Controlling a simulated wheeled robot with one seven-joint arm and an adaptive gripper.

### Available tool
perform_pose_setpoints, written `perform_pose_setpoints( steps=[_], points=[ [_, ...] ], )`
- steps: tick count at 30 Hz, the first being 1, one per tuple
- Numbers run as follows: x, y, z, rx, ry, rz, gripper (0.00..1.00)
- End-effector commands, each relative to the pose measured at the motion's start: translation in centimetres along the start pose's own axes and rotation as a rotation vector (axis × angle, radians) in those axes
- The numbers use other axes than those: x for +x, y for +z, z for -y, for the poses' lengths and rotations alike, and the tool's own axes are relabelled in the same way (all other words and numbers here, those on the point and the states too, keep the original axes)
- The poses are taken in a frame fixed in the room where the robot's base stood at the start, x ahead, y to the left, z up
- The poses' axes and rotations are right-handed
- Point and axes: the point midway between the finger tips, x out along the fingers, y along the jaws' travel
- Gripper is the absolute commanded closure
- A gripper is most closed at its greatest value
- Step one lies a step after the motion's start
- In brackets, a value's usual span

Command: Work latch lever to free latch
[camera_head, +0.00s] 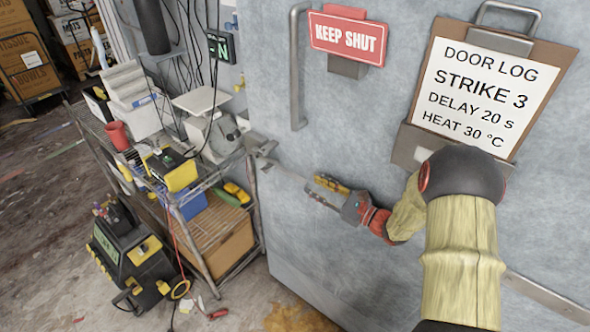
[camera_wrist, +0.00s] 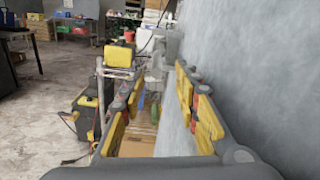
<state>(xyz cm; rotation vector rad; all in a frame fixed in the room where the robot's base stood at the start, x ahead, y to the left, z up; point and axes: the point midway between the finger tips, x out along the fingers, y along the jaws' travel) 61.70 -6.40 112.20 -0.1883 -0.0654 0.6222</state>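The grey freezer door (camera_head: 340,110) fills the right of the head view. A grey metal latch (camera_head: 260,146) sits at its left edge, beside the wire cart. I cannot clearly tell its lever from its body. My gripper (camera_head: 314,188) is close to the door face, to the right of the latch and slightly lower, apart from it. In the wrist view my gripper (camera_wrist: 158,80) has its two yellow-padded fingers spread with nothing between them. Grey metal parts (camera_wrist: 160,55) show beyond the fingertips, but the latch is hard to make out there.
A vertical door handle (camera_head: 297,68), a KEEP SHUT sign (camera_head: 346,38) and a door log clipboard (camera_head: 490,85) are on the door. A wire cart (camera_head: 205,270) with boxes and a yellow device (camera_head: 172,172) stands left. A black-and-yellow case (camera_head: 130,260) is on the floor.

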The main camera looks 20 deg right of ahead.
Motion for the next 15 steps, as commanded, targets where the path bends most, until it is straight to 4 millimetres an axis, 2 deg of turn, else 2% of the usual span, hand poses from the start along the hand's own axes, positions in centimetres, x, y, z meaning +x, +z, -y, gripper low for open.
perform_pose_setpoints(
  steps=[5,15],
  points=[
    [1.2,-0.1,-0.2,0.000,0.005,0.000,0.68],
    [6.2,-0.1,-0.2,-0.001,0.006,-0.001,0.68]
  ],
)
